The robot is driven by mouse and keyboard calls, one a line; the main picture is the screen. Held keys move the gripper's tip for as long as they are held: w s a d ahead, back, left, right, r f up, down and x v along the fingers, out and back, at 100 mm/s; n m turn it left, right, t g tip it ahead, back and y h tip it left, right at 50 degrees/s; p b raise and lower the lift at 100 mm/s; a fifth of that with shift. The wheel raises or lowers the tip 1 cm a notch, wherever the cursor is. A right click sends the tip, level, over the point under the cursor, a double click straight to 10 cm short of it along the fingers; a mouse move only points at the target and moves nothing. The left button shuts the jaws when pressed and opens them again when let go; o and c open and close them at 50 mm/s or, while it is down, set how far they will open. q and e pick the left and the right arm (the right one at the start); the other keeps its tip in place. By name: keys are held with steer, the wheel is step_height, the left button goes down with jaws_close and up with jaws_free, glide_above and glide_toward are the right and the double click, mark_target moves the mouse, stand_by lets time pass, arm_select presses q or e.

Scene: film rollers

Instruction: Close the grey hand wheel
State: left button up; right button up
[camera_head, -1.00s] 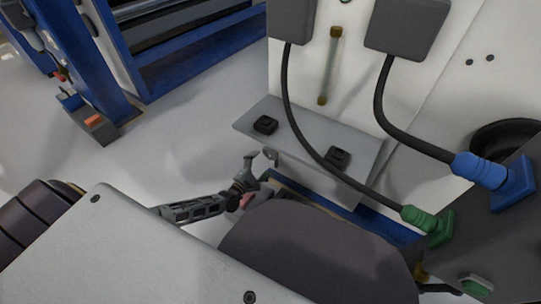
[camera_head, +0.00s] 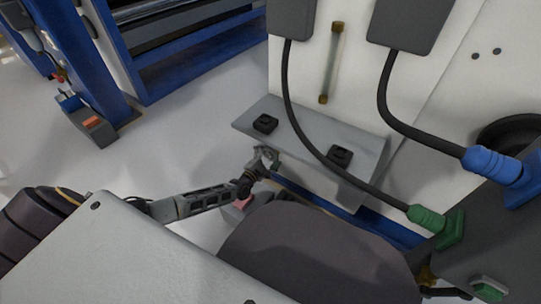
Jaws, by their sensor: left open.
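A small grey rounded piece (camera_head: 270,154), which looks like the grey hand wheel, sits at the front edge of the sloping grey plate. It is small and partly covered by my left gripper, so its turned position cannot be told. My left gripper (camera_head: 262,164) is open, with its fingers at this piece. Whether they touch it or are only beside it cannot be told. My left arm reaches in from the lower left. My right gripper is not in view.
The grey plate (camera_head: 312,143) carries two black knobs. Behind it is a white panel (camera_head: 345,95) with a sight tube. Black cables hang down to a green plug (camera_head: 428,219) and a blue plug (camera_head: 490,166). A blue rail runs below the plate. Open floor lies left.

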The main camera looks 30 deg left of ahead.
arm_select(q)
steer(key=shift+c, duration=0.4)
steer(key=c, duration=0.9)
steer(key=shift+c, duration=0.2)
